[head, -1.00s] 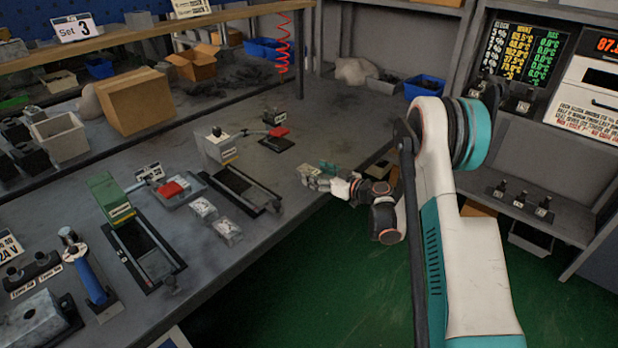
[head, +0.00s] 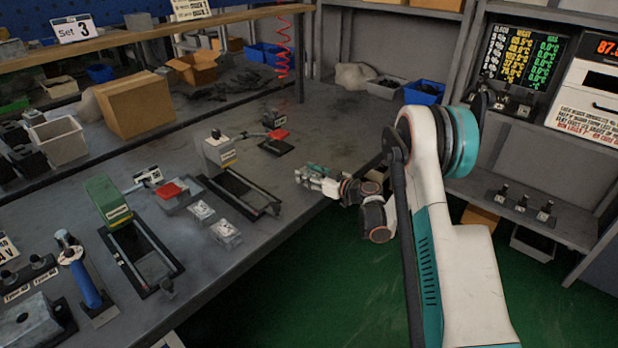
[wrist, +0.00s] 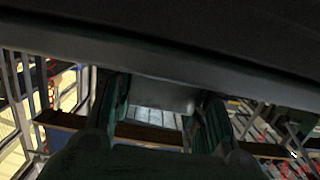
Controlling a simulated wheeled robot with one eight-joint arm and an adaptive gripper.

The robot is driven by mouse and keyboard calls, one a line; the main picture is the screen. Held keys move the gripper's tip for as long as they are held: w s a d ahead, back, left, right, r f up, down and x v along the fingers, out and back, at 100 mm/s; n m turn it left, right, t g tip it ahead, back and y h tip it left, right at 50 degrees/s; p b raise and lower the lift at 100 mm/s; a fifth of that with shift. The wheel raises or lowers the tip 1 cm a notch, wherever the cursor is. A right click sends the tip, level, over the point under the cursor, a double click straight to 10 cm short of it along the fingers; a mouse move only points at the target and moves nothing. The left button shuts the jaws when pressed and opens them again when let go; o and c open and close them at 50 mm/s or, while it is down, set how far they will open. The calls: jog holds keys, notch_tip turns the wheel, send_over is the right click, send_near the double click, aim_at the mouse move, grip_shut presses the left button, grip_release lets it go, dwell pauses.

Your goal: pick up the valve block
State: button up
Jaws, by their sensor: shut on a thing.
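My gripper (head: 308,176) is over the front right edge of the grey workbench in the head view, small and partly hidden by my own wrist. In the wrist view its two dark green fingers (wrist: 163,108) are shut on a plain grey block (wrist: 160,95), which I take to be the valve block. The gripper body and a dark bar above hide part of it. Two other small pale grey blocks stand on the bench, one here (head: 201,210) and one nearer (head: 226,234), both apart from my gripper.
The workbench (head: 265,225) has a green-topped press (head: 107,200), a white-topped fixture (head: 216,149), a red-topped tray (head: 178,193) and a blue-handled tool (head: 85,280). A cardboard box (head: 140,105) stands behind. Bare bench lies around the gripper's left; green floor is at right.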

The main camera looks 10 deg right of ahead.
jog(key=shift+r, duration=0.1)
notch_tip(320, 180, up, 19)
jog(key=p, duration=0.7)
jog(key=s+r+m+t+h, duration=0.25)
jog(key=s+m+h, duration=0.2)
jog(key=s, duration=1.85)
jog(key=w+f+n+g+y, duration=0.1)
jog(key=w+n+y, duration=0.3)
jog(key=w, duration=1.9)
jog(key=shift+f+g, duration=0.35)
jog(key=shift+g, duration=0.4)
jog(key=shift+f+n+y, duration=0.1)
jog(key=shift+n+y, duration=0.15)
notch_tip(320, 180, down, 19)
jog(key=b, duration=0.7)
jog(key=shift+f, duration=0.2)
jog(key=shift+f, duration=0.1)
jog(key=o, duration=1.4)
jog(key=shift+f, duration=0.1)
jog(key=shift+c, duration=0.2)
